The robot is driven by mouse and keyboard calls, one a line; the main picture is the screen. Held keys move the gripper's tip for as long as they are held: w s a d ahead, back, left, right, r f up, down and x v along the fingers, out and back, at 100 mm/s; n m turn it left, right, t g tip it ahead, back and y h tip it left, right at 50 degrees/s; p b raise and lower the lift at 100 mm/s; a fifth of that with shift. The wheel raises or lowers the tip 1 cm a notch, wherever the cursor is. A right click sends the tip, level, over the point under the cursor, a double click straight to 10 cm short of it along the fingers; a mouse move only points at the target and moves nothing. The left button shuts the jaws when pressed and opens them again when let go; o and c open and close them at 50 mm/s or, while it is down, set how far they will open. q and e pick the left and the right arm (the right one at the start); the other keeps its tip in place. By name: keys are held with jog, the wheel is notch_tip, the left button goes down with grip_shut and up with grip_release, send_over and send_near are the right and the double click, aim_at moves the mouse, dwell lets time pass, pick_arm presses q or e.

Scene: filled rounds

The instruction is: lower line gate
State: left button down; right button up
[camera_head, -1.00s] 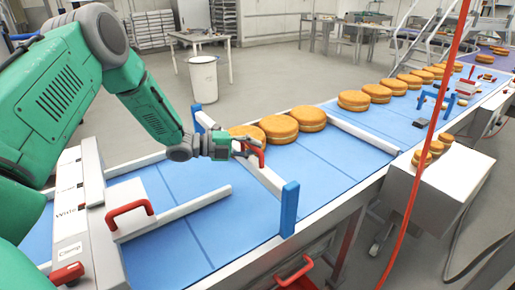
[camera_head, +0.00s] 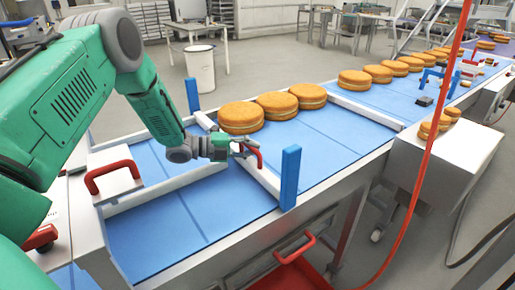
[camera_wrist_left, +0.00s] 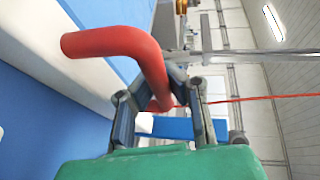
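The line gate is a white bar (camera_head: 258,176) slanting across the blue conveyor between two blue posts, the near one (camera_head: 290,178) and the far one (camera_head: 193,96). The bar sits low on the posts, which stand up above it; I cannot tell whether it touches the belt. A red bent handle (camera_head: 252,155) rises from the bar. My left gripper (camera_head: 236,148) is at this handle. In the left wrist view the red handle (camera_wrist_left: 130,45) runs between the fingers of the left gripper (camera_wrist_left: 168,108), which look shut on it. My right gripper is out of view.
Filled rounds (camera_head: 241,117) stand in a row on the belt (camera_head: 345,140) just beyond the gate. The belt before the gate is empty. A red cable (camera_head: 430,140) hangs at right. A red bin (camera_head: 300,272) is below.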

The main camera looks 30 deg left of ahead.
pick_arm(q)
jog(key=c, duration=1.9)
grip_release()
jog(key=shift+s+a+f, duration=0.2)
jog(key=shift+a+f, duration=0.15)
jog(key=shift+a, duration=0.2)
jog(key=o, duration=0.4)
jog(key=shift+s+a, duration=0.1)
jog(key=shift+a, duration=0.1)
jog(key=shift+c, duration=0.2)
jog(key=shift+s+a, duration=0.1)
jog(key=shift+a, duration=0.25)
jog(key=shift+f, duration=0.1)
jog(key=shift+w+d+r, duration=0.1)
jog(key=shift+w+d, duration=0.05)
jog(key=shift+d, duration=0.3)
jog(key=shift+w+d+r, duration=0.1)
jog(key=shift+d, duration=0.45)
jog(key=shift+r, duration=0.1)
jog(key=v, duration=0.7)
jog(key=shift+w+a, duration=0.2)
jog(key=shift+w, duration=0.05)
jog(key=shift+s+a, duration=0.1)
jog(key=shift+s, duration=0.15)
jog(key=shift+s+d+r, duration=0.1)
jog(key=shift+d, duration=0.25)
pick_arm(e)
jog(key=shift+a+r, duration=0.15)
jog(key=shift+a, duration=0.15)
